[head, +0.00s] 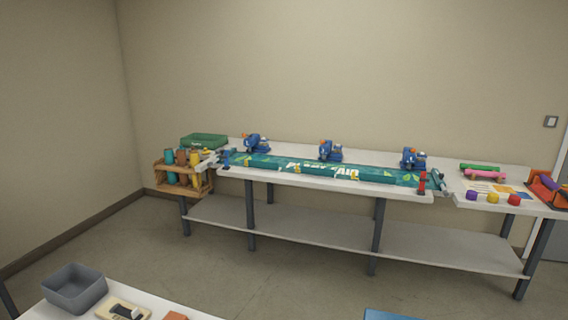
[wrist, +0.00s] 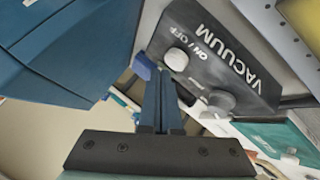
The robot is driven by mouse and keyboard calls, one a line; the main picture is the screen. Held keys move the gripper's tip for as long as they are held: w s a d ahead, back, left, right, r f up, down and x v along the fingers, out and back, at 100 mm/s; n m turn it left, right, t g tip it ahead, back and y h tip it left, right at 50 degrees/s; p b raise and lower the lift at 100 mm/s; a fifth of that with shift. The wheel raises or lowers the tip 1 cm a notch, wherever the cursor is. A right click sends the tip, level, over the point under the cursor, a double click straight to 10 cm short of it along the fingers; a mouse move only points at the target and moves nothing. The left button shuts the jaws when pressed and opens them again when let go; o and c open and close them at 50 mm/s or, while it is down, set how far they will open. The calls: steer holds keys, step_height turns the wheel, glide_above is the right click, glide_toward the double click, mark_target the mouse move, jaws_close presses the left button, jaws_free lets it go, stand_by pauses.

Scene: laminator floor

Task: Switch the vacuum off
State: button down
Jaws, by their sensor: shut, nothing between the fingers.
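A dark panel (wrist: 240,65) marked "VACUUM" and "ON / OFF" fills the upper middle of the wrist view, tilted in the picture. A pale round knob or button (wrist: 176,58) sits beside the "ON / OFF" lettering. A darker grey knob (wrist: 221,101) sits below the word "VACUUM". My gripper (wrist: 163,80) is shut and empty, its fingertips just below the pale knob in the picture. I cannot tell whether they touch the panel. Whether the vacuum is on does not show. The panel and my gripper cannot be made out in the head view.
A large blue body (wrist: 60,45) is close on the left in the wrist view. In the head view, a long white bench (head: 410,193) carries a teal banner (head: 270,161) and blue devices (head: 328,151). A grey bin (head: 74,287) is on the near table. Open floor lies between.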

steer(key=shift+r, duration=0.15)
step_height(320, 180, up, 6)
steer(key=p, duration=0.6)
steer(key=w+r+m+t+y, duration=0.1)
steer(key=w+r+t, duration=0.25)
steer(key=r, duration=0.75)
steer(key=w+a+r+t+y, duration=0.1)
steer(key=w+r+t, duration=0.3)
steer(key=r, duration=0.7)
steer(key=w+r+m+t+y, duration=0.1)
steer(key=w+r+t, duration=0.3)
steer(key=r, duration=0.7)
steer(key=s+r+t, duration=0.2)
steer(key=s+r, duration=0.2)
steer(key=r, duration=0.5)
steer(key=s+d+r+t+y, duration=0.1)
steer(key=s+r+t, duration=0.2)
steer(key=r, duration=0.7)
steer(key=s+r+t+y, duration=0.1)
steer(key=s+r+t, duration=0.2)
steer(key=r, duration=0.7)
steer(key=shift+s+d, duration=0.3)
steer(key=shift+s, duration=0.75)
steer(key=shift+t, duration=0.25)
